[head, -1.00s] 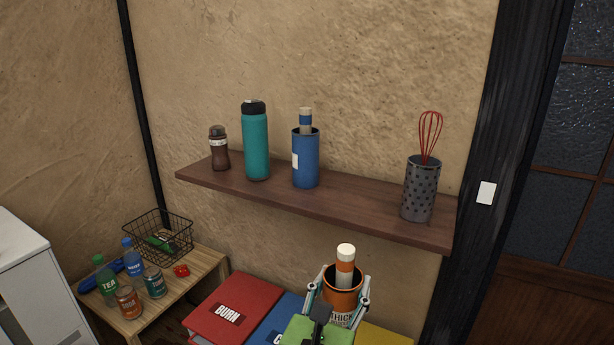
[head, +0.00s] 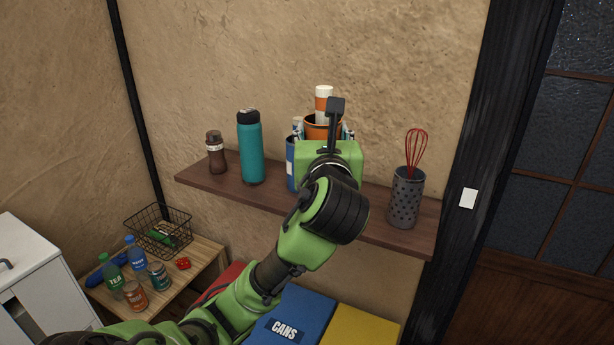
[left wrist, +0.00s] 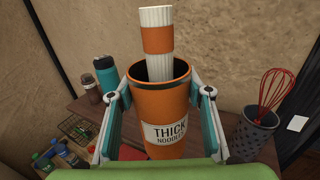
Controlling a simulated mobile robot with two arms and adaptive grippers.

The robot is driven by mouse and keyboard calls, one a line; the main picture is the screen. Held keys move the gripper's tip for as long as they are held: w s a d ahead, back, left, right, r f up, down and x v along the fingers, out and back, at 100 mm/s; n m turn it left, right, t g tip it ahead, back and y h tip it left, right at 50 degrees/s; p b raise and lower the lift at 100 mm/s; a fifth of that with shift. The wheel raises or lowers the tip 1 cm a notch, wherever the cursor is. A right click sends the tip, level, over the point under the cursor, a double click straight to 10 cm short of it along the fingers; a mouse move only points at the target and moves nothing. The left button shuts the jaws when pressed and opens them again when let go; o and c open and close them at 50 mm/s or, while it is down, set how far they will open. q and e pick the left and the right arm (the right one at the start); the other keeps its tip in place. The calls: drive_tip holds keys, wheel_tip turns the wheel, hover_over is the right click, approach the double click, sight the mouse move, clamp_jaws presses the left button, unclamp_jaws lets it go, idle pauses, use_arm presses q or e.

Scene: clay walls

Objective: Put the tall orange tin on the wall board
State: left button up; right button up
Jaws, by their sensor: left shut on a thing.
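The tall orange tin (head: 314,130) is upright, with an orange-and-white roll standing out of its open top. In the left wrist view the tin (left wrist: 165,103) shows a "THICK NOODLES" label. My left gripper (left wrist: 163,92) is shut on it, one finger on each side. In the head view the left gripper (head: 324,133) is at the wall board (head: 230,182), between the blue tin and the whisk holder. My wrist hides the tin's lower part, so I cannot tell whether its base touches the board. My right gripper is not in view.
On the board stand a brown bottle (head: 216,155), a teal flask (head: 250,148), a blue tin (head: 291,165) mostly hidden by my arm, and a grey perforated holder (head: 405,198) with a red whisk. Below are a low wooden table (head: 205,262) and coloured bins (head: 365,330).

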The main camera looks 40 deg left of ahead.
use_arm(q)
drive_tip(key=w+a+f+p, duration=0.4)
drive_tip(key=w+a+f, duration=0.1)
drive_tip(key=w+f, duration=0.7)
drive_tip(key=shift+w+f, duration=0.3)
drive_tip(key=shift+f, duration=0.1)
drive_tip(key=o, duration=1.4)
drive_tip(key=shift+f, duration=0.15)
drive_tip(key=shift+o, duration=0.2)
